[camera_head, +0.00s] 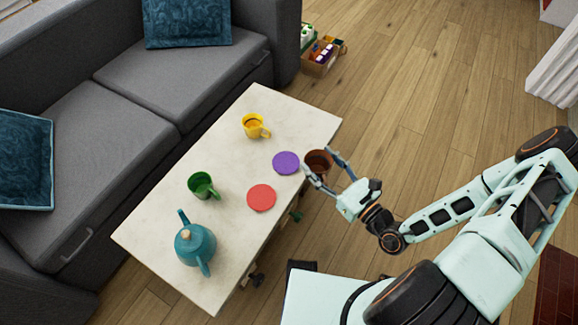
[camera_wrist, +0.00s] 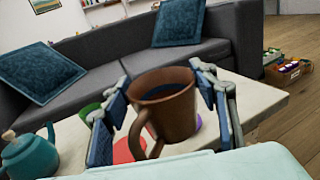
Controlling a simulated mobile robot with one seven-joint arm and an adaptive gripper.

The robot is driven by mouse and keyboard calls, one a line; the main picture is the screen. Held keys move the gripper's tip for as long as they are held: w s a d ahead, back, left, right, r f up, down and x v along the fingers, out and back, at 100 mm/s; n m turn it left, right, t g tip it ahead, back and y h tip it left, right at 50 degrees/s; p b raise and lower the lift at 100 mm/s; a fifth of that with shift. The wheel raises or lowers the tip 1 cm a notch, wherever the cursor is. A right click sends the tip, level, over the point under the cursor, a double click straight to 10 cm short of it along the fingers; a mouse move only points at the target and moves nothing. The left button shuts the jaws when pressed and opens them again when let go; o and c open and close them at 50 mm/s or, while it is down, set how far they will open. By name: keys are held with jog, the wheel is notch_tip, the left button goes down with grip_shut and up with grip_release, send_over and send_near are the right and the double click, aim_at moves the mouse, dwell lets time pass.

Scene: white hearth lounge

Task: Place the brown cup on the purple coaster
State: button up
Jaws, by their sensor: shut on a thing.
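The brown cup (camera_head: 318,161) is between the fingers of my gripper (camera_head: 326,168), at the right edge of the table. In the wrist view the brown cup (camera_wrist: 172,108) is upright, with its handle toward the camera and dark contents inside. My gripper (camera_wrist: 168,104) is shut on it, one finger on each side. The purple coaster (camera_head: 286,163) lies flat and empty on the table, just left of the cup in the head view. In the wrist view only a sliver of the purple coaster (camera_wrist: 199,123) shows behind the cup. I cannot tell the cup's exact height.
The pale table (camera_head: 160,222) also bears a red coaster (camera_head: 261,198), a yellow cup (camera_head: 254,127), a green cup (camera_head: 201,186) and a teal teapot (camera_head: 194,246). A grey sofa (camera_head: 150,85) stands along its far side. A box of items (camera_head: 320,56) is on the floor.

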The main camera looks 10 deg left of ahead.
jog(key=shift+s+d, duration=0.1)
jog(key=shift+d, duration=0.25)
jog(key=w+a+f+b, duration=0.3)
jog(key=w+a+f, duration=0.1)
jog(key=w+a, duration=0.2)
jog(key=b, duration=0.3)
send_over(295, 167)
jog(key=shift+a+f, duration=0.1)
jog(key=shift+f, duration=4.4)
jog(key=shift+f, duration=0.1)
jog(key=o, duration=1.3)
